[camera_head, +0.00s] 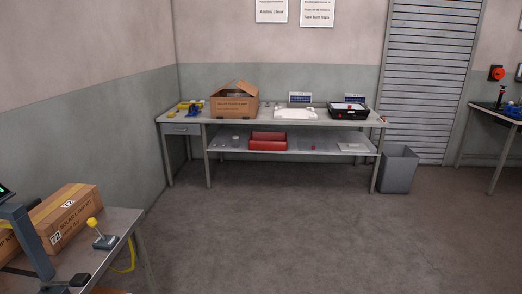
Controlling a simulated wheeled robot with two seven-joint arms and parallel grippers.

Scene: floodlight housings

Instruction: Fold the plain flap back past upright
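An open cardboard box (233,106) with dark print on its front stands on the long bench against the far wall. Its top flaps (238,86) stick up and slant at different angles. It is too small in this view to tell which flap is plain. Neither of my grippers is in view, and nothing touches the box.
The long bench (355,123) also holds a white part (295,114), a black case (348,112) and small blue and yellow items. A red bin (268,141) sits on its lower shelf. A grey waste bin (398,169) stands at its right. The floor ahead is clear. A table with closed cartons (72,214) stands at near left.

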